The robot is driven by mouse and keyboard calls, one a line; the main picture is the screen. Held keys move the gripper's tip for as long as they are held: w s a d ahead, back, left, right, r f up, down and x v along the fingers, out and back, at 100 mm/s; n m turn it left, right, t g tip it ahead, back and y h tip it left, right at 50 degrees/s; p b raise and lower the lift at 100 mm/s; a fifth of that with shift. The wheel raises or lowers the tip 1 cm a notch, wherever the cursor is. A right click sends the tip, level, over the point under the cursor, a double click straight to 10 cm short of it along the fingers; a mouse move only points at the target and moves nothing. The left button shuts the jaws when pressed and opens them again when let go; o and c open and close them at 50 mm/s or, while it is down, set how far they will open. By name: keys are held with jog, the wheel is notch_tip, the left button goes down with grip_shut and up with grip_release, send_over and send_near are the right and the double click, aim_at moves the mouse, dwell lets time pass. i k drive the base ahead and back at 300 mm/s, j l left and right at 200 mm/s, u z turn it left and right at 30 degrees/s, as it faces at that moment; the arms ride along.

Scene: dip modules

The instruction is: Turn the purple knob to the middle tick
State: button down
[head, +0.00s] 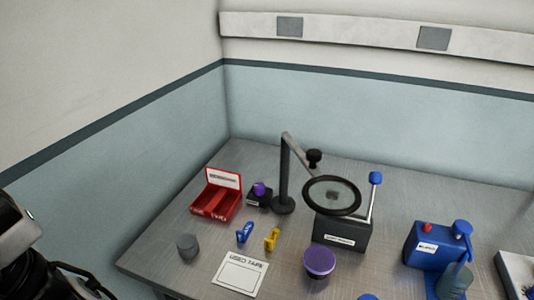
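A purple knob (259,189) sits on top of a small dark box (259,202) on the grey table, just right of a red tray. The box's ticks and the knob's pointer are too small to make out. A larger round purple-topped thing (319,261) stands near the table's front; I cannot tell if it is a jar or a knob. Part of my arm shows at the left edge, well away from the dark box. My gripper's fingers are not in view.
Left of the knob is the red tray (229,211); close on its right, a magnifier stand (284,180). Blue (244,232) and yellow (272,238) clips, a grey cup (187,247) and a white sheet (240,276) lie in front. A lever box (342,230) and blue dispenser (424,252) stand right.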

aim_at(259, 188)
jog(key=k+l, duration=0.1)
jog(key=l, duration=0.25)
jog(key=k+l+z, duration=0.1)
jog(key=l, duration=0.65)
jog(key=k+l+z, duration=0.15)
jog(key=k+l, duration=0.55)
jog(key=i+j, duration=1.1)
jog(key=i, duration=0.1)
